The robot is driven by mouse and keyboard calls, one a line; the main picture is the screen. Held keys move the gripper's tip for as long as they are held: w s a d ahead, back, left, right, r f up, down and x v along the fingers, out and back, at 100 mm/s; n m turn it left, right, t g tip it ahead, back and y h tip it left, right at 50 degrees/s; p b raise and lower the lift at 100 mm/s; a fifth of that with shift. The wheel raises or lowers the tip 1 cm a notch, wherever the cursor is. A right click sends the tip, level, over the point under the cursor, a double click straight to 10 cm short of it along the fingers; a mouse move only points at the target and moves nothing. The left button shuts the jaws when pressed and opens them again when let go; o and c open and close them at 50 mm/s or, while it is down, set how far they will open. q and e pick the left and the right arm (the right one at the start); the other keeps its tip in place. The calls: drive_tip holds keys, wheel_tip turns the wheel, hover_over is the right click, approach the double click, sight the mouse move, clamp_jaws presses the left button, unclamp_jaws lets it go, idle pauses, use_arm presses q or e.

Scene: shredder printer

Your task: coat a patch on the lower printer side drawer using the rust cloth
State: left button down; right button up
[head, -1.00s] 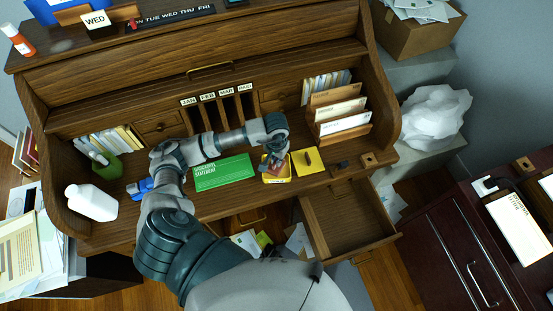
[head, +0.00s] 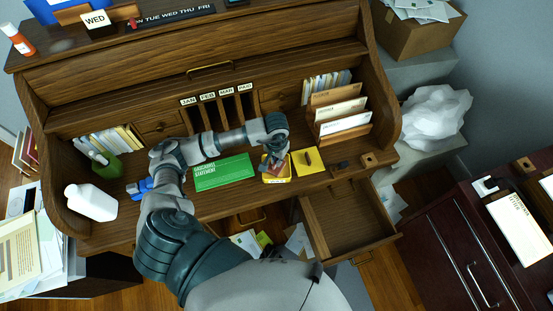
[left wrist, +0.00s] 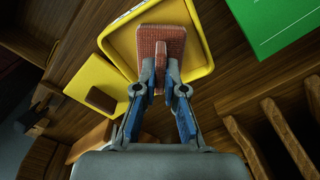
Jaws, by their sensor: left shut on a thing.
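My left gripper (head: 273,158) is shut on a rust-coloured cloth (left wrist: 170,42) at a shallow yellow tray (head: 266,180) on the desk. In the left wrist view the cloth is pinched between both fingertips and overlaps the tray (left wrist: 122,50); I cannot tell whether it touches the tray floor. My right gripper is not in view. An open, empty-looking wooden drawer (head: 345,220) juts from the desk's right side. A dark red cabinet (head: 445,240) with drawers stands at the right. No printer is clearly seen, so I cannot tell which drawer is the printer-side one.
A green booklet (head: 222,173) lies left of the tray, and a yellow pad (head: 307,162) with a dark item lies right of it. A letter rack (head: 338,115) stands behind. A white bottle (head: 91,202) is at the far left. Papers lie below the desk.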

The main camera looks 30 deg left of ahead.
use_arm(q)
drive_tip(key=shift+r+p, duration=0.65)
drive_tip(key=shift+r, duration=0.7)
drive_tip(key=shift+r+p, duration=0.85)
drive_tip(key=shift+r, duration=1.25)
